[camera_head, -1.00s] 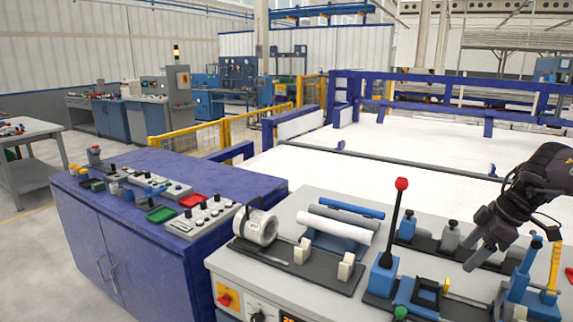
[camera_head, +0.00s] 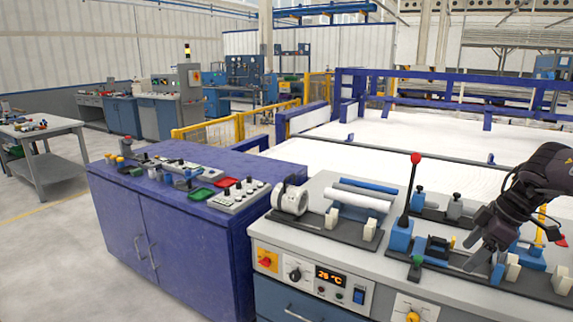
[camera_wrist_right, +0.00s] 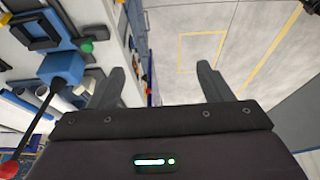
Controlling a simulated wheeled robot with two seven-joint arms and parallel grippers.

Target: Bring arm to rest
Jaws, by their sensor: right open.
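My right gripper (camera_head: 482,262) comes in from the right edge of the head view, dark and pointing down to the left, over the right part of the workbench (camera_head: 330,250). My left arm and gripper are not in view. A white pipe (camera_head: 358,199) and a blue pipe (camera_head: 370,185) lie on a holder on the bench, left of my right gripper and apart from it.
A red-knobbed lever (camera_head: 410,190) rises from the bench left of my right gripper; it also shows in the wrist view (camera_wrist_right: 33,130). A purple cabinet (camera_head: 190,245) with controls stands left of the bench. Open floor (camera_head: 50,260) lies at the left.

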